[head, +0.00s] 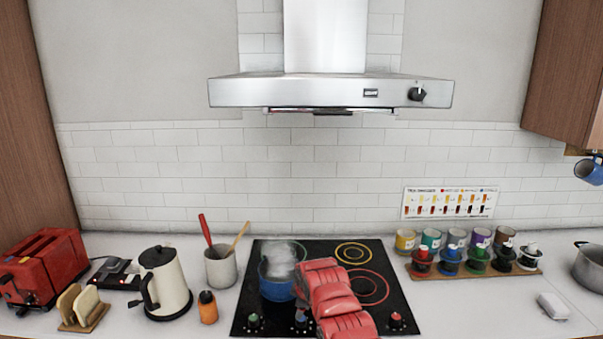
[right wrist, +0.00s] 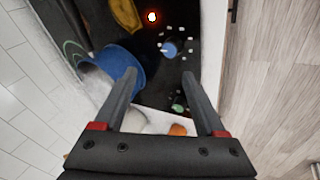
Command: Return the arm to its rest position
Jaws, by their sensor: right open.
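My red right arm (head: 330,295) reaches in from the bottom of the head view over the black cooktop (head: 400,318). Its gripper is hidden there behind the arm. In the right wrist view my right gripper (right wrist: 159,74) has its two dark fingers spread apart with nothing held between them. A blue pot (head: 277,288) stands on the cooktop's left side with pale steam above it. The pot also shows in the wrist view (right wrist: 128,68), close to the left finger. My left gripper is in neither view.
Left of the cooktop stand a utensil crock (head: 220,268), an orange bottle (head: 207,308), a cream kettle (head: 165,285) and a red toaster (head: 45,265). Several jars stand on a wooden rack (head: 450,275) at right. A steel hood (head: 330,91) hangs above.

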